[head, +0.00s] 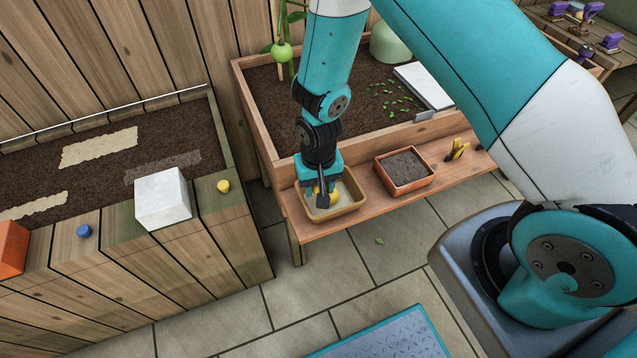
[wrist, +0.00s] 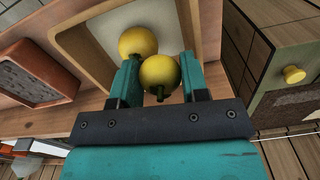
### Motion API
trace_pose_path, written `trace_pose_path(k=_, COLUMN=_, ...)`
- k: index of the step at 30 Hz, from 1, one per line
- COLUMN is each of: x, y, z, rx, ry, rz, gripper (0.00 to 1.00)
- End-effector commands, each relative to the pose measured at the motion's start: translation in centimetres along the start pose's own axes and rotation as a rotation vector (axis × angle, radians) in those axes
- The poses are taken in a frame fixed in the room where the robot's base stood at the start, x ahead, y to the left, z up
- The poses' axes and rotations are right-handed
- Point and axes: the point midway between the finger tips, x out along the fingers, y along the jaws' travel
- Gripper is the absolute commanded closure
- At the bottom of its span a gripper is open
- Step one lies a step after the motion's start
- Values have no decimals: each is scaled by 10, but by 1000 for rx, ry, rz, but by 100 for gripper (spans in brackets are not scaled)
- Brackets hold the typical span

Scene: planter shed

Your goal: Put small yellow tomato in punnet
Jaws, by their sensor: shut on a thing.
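My gripper (head: 322,194) points down over the tan punnet (head: 355,207) on the planter's front ledge. In the wrist view my gripper (wrist: 160,78) is shut on a small yellow tomato (wrist: 160,76), with its dark stem end showing. A second yellow tomato (wrist: 137,41) lies just beyond it, inside the punnet (wrist: 72,38) on its pale floor. In the head view a bit of yellow shows at the fingers, but I cannot tell which tomato it is. How high the held tomato is above the punnet's floor is hard to tell.
A terracotta tray of soil (head: 405,172) stands right of the punnet on the ledge, with yellow-handled snips (head: 457,149) farther right. The soil-filled planter (head: 270,85) rises behind. A white block (head: 162,198) and a yellow knob (head: 223,185) are on the left bed's edge.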

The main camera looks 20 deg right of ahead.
Motion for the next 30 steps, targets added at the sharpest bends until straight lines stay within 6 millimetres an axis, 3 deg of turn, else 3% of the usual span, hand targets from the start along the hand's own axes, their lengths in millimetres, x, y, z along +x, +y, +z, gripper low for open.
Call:
trace_pose_path(k=17, x=12, y=0, z=0, rx=0, ry=0, rz=0, gripper=74)
trace_pose_path(k=18, x=12, y=0, z=0, rx=0, ry=0, rz=0, gripper=54)
trace_pose_path(k=21, x=12, y=0, z=0, rx=0, ry=0, rz=0, gripper=33)
trace_pose_path(k=30, x=9, y=0, z=0, rx=0, ry=0, rz=0, gripper=33)
